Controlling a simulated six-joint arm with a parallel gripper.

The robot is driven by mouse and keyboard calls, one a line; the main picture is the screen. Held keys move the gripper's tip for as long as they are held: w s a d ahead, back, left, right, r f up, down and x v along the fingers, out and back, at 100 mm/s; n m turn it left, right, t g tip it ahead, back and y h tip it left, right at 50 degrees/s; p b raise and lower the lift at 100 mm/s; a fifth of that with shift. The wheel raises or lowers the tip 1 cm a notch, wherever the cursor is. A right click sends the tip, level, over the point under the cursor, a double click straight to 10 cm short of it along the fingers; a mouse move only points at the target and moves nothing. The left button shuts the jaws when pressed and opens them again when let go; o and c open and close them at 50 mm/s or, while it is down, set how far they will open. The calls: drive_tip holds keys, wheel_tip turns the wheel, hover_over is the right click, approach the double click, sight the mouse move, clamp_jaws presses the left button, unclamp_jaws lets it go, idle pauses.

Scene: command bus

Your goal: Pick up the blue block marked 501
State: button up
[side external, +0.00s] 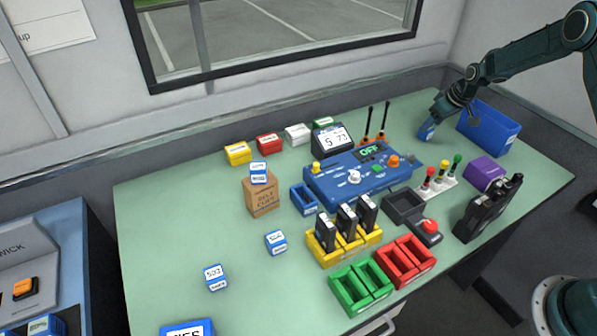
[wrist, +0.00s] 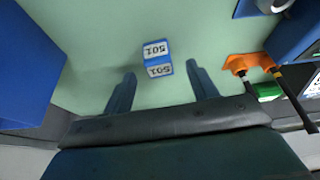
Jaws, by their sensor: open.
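The blue block marked 501 (wrist: 158,58) lies on the green tabletop in the wrist view, with white labels reading 501 on two faces. It is just ahead of the fingertips and between their lines. My gripper (wrist: 160,72) is open, with one finger on each side and nothing held. In the side external view, my gripper (side external: 438,112) is low at the table's back right. The blue block (side external: 427,131) shows just below it there, partly covered by the gripper. Whether a finger touches it cannot be told.
A blue bin (side external: 490,128) stands close to the right of my gripper. Other labelled blue blocks lie far left, one (side external: 215,277) near the front. A purple box (side external: 484,174) stands in front.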

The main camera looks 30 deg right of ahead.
drive_tip(key=shift+x, duration=2)
drive_tip(key=c, duration=1.1)
drive_tip(key=shift+o, duration=0.2)
drive_tip(key=shift+r, duration=0.15)
wheel_tip(320, 180, up, 20)
